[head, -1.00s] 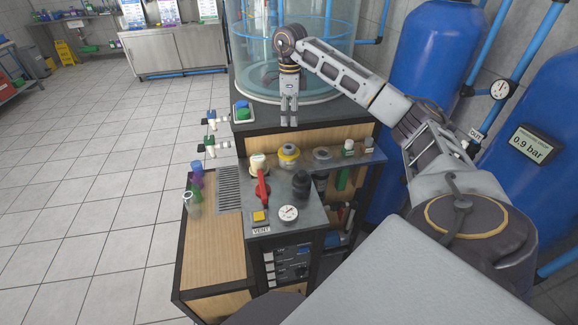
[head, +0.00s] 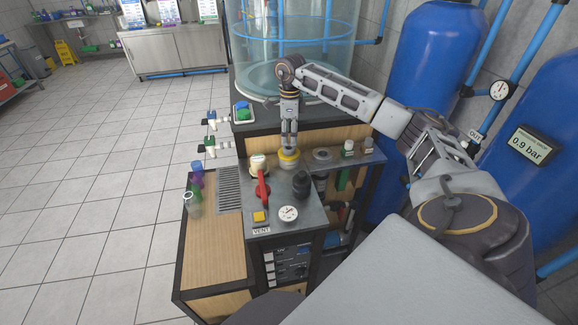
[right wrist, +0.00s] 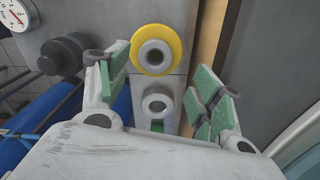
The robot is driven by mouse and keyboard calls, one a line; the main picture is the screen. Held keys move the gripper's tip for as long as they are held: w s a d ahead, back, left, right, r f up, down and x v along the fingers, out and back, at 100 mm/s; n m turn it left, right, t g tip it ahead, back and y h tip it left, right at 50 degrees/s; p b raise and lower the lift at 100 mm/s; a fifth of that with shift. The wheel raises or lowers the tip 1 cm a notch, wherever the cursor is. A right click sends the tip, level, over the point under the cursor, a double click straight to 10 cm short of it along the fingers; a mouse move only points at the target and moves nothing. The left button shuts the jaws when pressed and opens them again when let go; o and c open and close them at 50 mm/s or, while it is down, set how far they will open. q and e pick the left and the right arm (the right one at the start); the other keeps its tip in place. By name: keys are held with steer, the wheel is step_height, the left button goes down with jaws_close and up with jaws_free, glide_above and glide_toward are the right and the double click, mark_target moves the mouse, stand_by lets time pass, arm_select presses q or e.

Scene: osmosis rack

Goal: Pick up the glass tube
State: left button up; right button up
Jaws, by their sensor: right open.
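A small clear tube-shaped vessel (head: 192,204), likely the glass tube, stands at the left edge of the wooden bench top. A purple tube (head: 197,181) and a blue-topped one (head: 196,166) stand behind it. My right gripper (head: 289,145) points down just above the yellow-ringed fitting (head: 289,158), well to the right of the clear vessel. In the right wrist view its green-padded fingers (right wrist: 160,92) are wide apart with nothing gripped. The yellow-ringed fitting (right wrist: 157,49) and a pale round fitting (right wrist: 157,102) show beyond and between them. My left gripper is out of view.
A red lever (head: 263,189), black knob (head: 301,184) and gauge (head: 288,213) stand on the grey panel. A large clear cylinder (head: 300,40) rises behind. Blue tanks (head: 437,50) stand at right. The tiled floor (head: 90,200) at left is clear.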

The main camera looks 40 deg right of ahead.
mark_target(290, 146)
steer(key=shift+s+a+f+p, duration=0.15)
steer(key=shift+f+p, duration=0.15)
steer(key=shift+f, duration=1.05)
steer(key=shift+s+a+f+p, duration=0.15)
steer(key=shift+f+p, duration=0.1)
steer(key=shift+f, duration=1.05)
steer(key=shift+d, duration=0.1)
steer(key=shift+c, duration=0.2)
steer(key=c, duration=0.8)
